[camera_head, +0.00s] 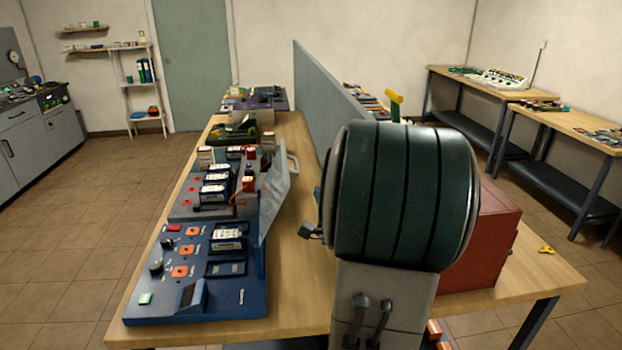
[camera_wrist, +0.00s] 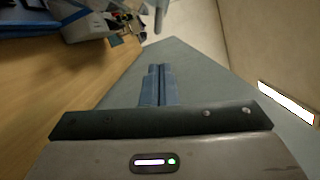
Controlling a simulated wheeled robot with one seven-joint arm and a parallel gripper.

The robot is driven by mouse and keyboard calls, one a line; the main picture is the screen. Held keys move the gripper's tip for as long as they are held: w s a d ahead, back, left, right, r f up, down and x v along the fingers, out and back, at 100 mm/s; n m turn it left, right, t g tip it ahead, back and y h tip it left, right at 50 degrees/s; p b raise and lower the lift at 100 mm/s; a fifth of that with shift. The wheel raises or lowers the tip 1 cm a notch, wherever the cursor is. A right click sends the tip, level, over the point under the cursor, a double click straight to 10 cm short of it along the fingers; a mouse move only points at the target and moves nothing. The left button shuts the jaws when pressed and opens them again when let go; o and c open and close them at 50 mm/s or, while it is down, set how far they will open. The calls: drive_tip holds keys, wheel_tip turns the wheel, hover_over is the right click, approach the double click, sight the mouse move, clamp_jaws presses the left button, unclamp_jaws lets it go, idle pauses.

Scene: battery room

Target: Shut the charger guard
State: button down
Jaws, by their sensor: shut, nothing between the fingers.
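The charger guard (camera_head: 274,196) is a clear, pale panel with a handle at its far upper end. In the head view it stands raised and tilted on the right side of the blue and grey charger unit (camera_head: 218,306), leaving the front controls and batteries uncovered. My gripper (camera_wrist: 157,72) shows in the wrist view with its two blue-grey fingers together and nothing between them. It is over the area beside the wooden bench, apart from the equipment at the upper left. In the head view the gripper is mostly hidden, and I cannot make out its fingers.
A wooden bench (camera_head: 305,311) carries the charger. A grey upright divider (camera_head: 327,104) runs along the bench behind the guard. A large dark green rounded body (camera_head: 403,195) blocks the right of the head view. A red box (camera_head: 497,240) stands behind it. Bare bench lies right of the guard.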

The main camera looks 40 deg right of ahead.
drive_tip(key=p+x, duration=0.1)
drive_tip(key=x, duration=0.8)
drive_tip(key=shift+r, duration=0.1)
